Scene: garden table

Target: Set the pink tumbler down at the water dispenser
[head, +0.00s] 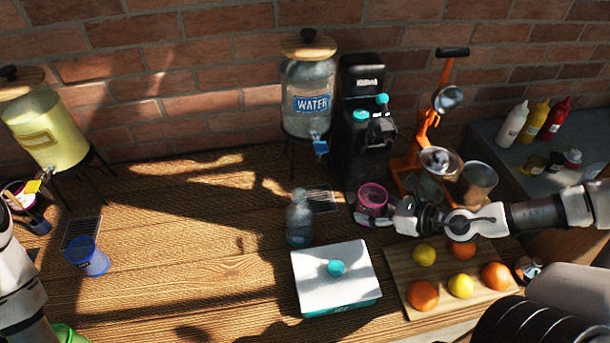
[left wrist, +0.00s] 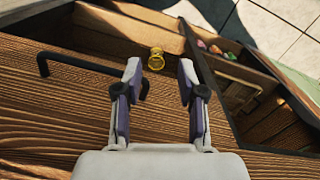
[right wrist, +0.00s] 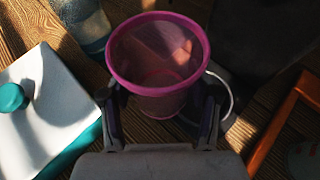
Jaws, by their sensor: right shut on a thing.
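The pink tumbler (head: 372,197) is upright and looks empty, in front of the black machine. My right gripper (head: 384,212) is shut on it from the right; the right wrist view shows the tumbler (right wrist: 160,90) between both fingers. I cannot tell whether its base touches the table. The water dispenser (head: 309,92), a glass jar with a blue tap, stands at the back, left of the tumbler. A drip tray (head: 321,200) lies below its tap. My left gripper (left wrist: 160,88) is open and empty in the left wrist view, over a wooden drawer front with a black handle.
A clear bottle (head: 299,220) stands just left of the drip tray. A white-lidded box (head: 335,275) lies in front. The black machine (head: 362,135) and orange press (head: 425,140) are close behind; a fruit board (head: 400,265) lies beneath my right arm.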

